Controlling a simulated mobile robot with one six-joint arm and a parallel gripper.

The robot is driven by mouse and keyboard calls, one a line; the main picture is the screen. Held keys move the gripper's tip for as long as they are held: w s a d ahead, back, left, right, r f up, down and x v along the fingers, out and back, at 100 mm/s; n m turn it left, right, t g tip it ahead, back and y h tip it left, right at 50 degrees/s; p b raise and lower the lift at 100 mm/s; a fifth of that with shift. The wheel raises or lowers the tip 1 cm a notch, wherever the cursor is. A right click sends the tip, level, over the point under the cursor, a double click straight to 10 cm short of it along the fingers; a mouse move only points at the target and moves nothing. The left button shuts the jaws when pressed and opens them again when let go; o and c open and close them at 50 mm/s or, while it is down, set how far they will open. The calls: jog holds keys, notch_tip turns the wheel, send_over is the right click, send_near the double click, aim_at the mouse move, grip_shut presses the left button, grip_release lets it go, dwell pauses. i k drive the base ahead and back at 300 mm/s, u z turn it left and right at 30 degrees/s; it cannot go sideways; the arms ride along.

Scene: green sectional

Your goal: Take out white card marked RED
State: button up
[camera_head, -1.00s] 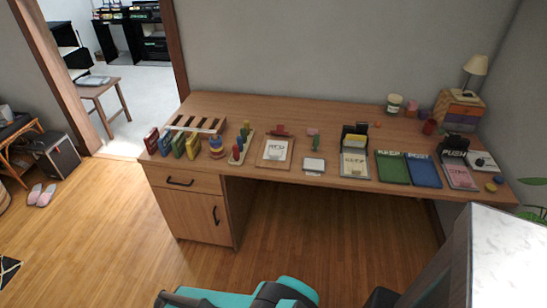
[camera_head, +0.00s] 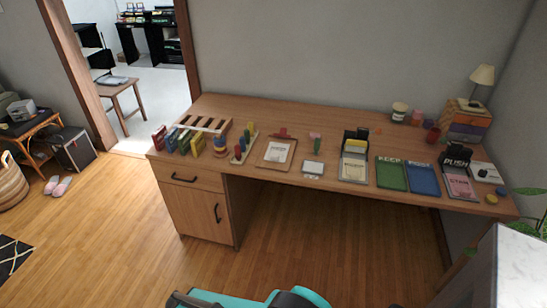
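A white card (camera_head: 277,152) lies on a brown clipboard (camera_head: 263,162) with a red clip, near the front middle of the desk (camera_head: 330,115). Its lettering is too small to read now; in the earlier view it looks like RED. A smaller white card or pad (camera_head: 313,168) lies to its right. A dark holder with a pale card (camera_head: 353,169) stands further right. My gripper does not show; only teal and dark parts of my own body appear at the bottom edge, well apart from the desk.
A green tray (camera_head: 391,174), a blue tray (camera_head: 424,180) and a holder with a pink card (camera_head: 460,188) fill the desk's right. Colored upright blocks (camera_head: 180,142) and a slotted rack (camera_head: 203,124) stand left. Wooden floor (camera_head: 120,235) is clear before the cabinet.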

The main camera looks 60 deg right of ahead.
aim_at(276, 152)
jog(key=z, duration=0.1)
jog(key=i, duration=0.95)
jog(key=u, duration=0.05)
